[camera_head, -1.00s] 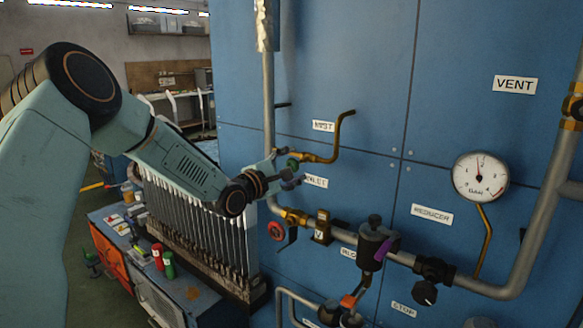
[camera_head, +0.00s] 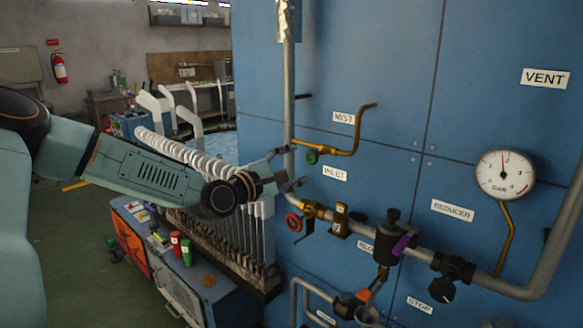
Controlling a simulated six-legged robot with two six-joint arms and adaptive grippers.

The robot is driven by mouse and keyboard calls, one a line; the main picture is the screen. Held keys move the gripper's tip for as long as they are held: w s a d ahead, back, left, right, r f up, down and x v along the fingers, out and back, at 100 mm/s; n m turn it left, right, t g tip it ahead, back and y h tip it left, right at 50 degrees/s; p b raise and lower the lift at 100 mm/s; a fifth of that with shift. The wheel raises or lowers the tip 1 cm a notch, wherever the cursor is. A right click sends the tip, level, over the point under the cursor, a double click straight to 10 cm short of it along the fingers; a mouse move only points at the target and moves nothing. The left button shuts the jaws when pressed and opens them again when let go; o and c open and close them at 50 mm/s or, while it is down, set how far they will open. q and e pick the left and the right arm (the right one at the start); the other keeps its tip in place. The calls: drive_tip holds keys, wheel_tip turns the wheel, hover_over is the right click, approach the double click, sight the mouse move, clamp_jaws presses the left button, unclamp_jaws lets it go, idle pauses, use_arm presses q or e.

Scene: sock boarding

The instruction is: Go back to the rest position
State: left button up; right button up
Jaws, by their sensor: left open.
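My left arm comes in from the left. My left gripper (camera_head: 289,168) is open and looks empty, in front of the blue panel (camera_head: 390,70), left of the INLET label (camera_head: 334,173). A brass pipe with a green knob (camera_head: 312,156) is just to the right of its upper finger; I cannot tell whether they touch. A red handwheel (camera_head: 293,222) is below the gripper on the brass valve. My right gripper is not in view.
A pressure gauge (camera_head: 505,174) and grey piping (camera_head: 520,285) are on the panel at right. A rack with a row of white boards (camera_head: 265,235) stands below my left arm. A low cabinet (camera_head: 205,290) holds a red can (camera_head: 175,243) and a green can (camera_head: 187,253). Open floor lies at left.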

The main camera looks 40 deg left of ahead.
use_arm(q)
drive_tip(key=shift+s, duration=0.25)
idle(0.5)
drive_tip(key=s+d+f+m+g+b, duration=0.1)
drive_tip(key=s+d+f+m+g, duration=0.3)
drive_tip(key=f, duration=0.4)
drive_tip(key=s+d+f+m+g+b, duration=0.1)
drive_tip(key=s+d+f+m+b, duration=0.15)
drive_tip(key=d+f+m, duration=0.45)
drive_tip(key=s+d+f+m+g+b, duration=0.1)
drive_tip(key=s+d+f+m+g, duration=0.2)
drive_tip(key=f, duration=0.6)
drive_tip(key=s+d+f+m+g+b, duration=0.1)
drive_tip(key=s+f+m+g+b, duration=0.1)
drive_tip(key=s+f, duration=0.6)
drive_tip(key=s+d+f+m+g+b, duration=0.2)
drive_tip(key=s+f, duration=0.6)
drive_tip(key=s, duration=0.5)
drive_tip(key=s+d+f+m+g+y+b, duration=0.1)
drive_tip(key=s+d+f+m+g, duration=0.1)
drive_tip(key=s+f+m+g, duration=0.2)
drive_tip(key=s+f+g, duration=0.2)
drive_tip(key=s+f, duration=0.2)
drive_tip(key=s, duration=0.2)
drive_tip(key=shift+s+d+f+b, duration=0.15)
drive_tip(key=shift+s+f+b, duration=0.1)
drive_tip(key=shift+f+b, duration=0.15)
